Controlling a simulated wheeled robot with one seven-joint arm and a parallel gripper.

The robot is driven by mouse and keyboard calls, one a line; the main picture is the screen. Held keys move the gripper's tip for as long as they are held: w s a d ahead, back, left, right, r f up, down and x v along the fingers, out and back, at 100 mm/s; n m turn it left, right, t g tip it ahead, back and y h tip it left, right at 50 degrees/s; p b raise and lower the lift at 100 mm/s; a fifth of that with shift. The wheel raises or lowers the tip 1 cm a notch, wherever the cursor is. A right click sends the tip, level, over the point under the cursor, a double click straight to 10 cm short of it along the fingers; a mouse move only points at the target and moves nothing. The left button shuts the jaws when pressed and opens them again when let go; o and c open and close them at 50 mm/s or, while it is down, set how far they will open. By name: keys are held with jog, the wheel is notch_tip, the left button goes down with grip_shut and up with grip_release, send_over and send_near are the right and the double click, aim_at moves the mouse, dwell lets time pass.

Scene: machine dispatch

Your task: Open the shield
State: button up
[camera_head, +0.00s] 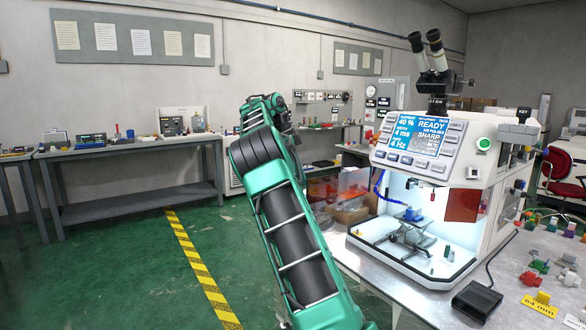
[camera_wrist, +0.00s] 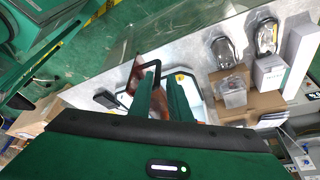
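The machine (camera_head: 430,165) with a microscope on top stands on the bench, its lit chamber facing front. An orange see-through panel (camera_head: 352,183) stands at the chamber's left, and a dark red panel (camera_head: 462,205) shows at its right; I cannot tell for sure which is the shield. In the wrist view, my gripper's green fingers (camera_wrist: 152,85) are close together beside a black bar handle (camera_wrist: 150,65), with a reddish panel (camera_wrist: 135,72) behind. I cannot tell if the fingers grip the handle. My gripper is hidden in the head view.
A cardboard box (camera_head: 350,212) is left of the machine. A black pedal-like box (camera_head: 476,300) and several coloured parts lie on the bench (camera_head: 425,300) at front and right. A grey workbench (camera_head: 130,150) stands behind left. The green floor between is clear.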

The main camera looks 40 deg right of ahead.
jog(key=shift+v, duration=2.4)
jog(key=s+a+f+n+t+y, duration=0.2)
jog(key=s+n, duration=0.5)
jog(key=s, duration=1.1)
jog(key=s+a+f+n, duration=0.6)
jog(key=s+a+f, duration=0.3)
jog(key=s+a, duration=0.2)
jog(key=s+a+f+n+t+y, duration=0.1)
jog(key=s+a+f+n, duration=0.6)
jog(key=s+a, duration=0.5)
jog(key=shift+a+f+y, duration=0.3)
jog(key=shift+f, duration=0.6)
